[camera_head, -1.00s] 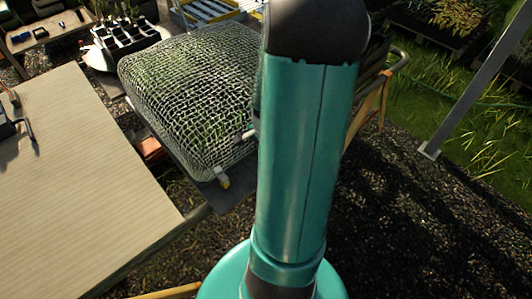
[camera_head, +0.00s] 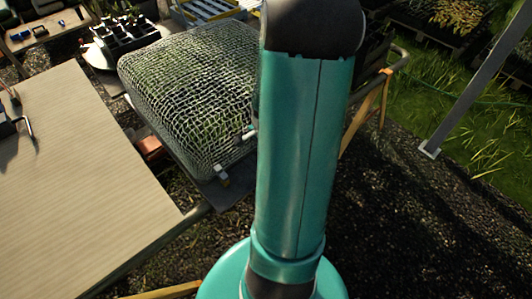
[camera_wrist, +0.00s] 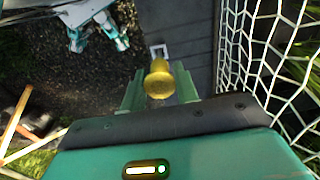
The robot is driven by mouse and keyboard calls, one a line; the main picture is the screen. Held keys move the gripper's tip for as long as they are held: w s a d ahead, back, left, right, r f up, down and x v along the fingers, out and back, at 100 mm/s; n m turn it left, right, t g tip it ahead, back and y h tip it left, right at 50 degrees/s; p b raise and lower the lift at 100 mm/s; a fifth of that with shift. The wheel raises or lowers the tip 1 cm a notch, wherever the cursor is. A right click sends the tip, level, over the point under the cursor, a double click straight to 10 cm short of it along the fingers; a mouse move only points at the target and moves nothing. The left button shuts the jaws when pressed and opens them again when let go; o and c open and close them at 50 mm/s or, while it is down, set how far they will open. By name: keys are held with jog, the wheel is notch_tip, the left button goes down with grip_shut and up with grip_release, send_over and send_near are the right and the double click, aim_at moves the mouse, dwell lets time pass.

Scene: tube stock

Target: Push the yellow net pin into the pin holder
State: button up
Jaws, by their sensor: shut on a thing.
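In the wrist view the yellow net pin (camera_wrist: 158,80) stands between the two green fingers of my gripper (camera_wrist: 160,90), its round head toward the camera. The fingers are shut on it. The pale pin holder (camera_wrist: 159,50) shows just beyond the pin, partly hidden by it; I cannot tell whether the pin's tip is inside it. In the head view a small pale fitting (camera_head: 221,175) sits at the near corner of the netted bed. My gripper is hidden behind my arm there.
White netting (camera_head: 190,90) covers a plant bed, and it rises close on the right in the wrist view (camera_wrist: 275,60). A wooden table (camera_head: 85,170) stands at the left. Dark gravel (camera_head: 430,220) lies open at the right.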

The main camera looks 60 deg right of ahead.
jog(key=shift+f, duration=2)
jog(key=o, duration=1.9)
jog(key=shift+r, duration=0.2)
jog(key=shift+r, duration=1.05)
jog(key=shift+r, duration=2.8)
jog(key=shift+s, duration=0.1)
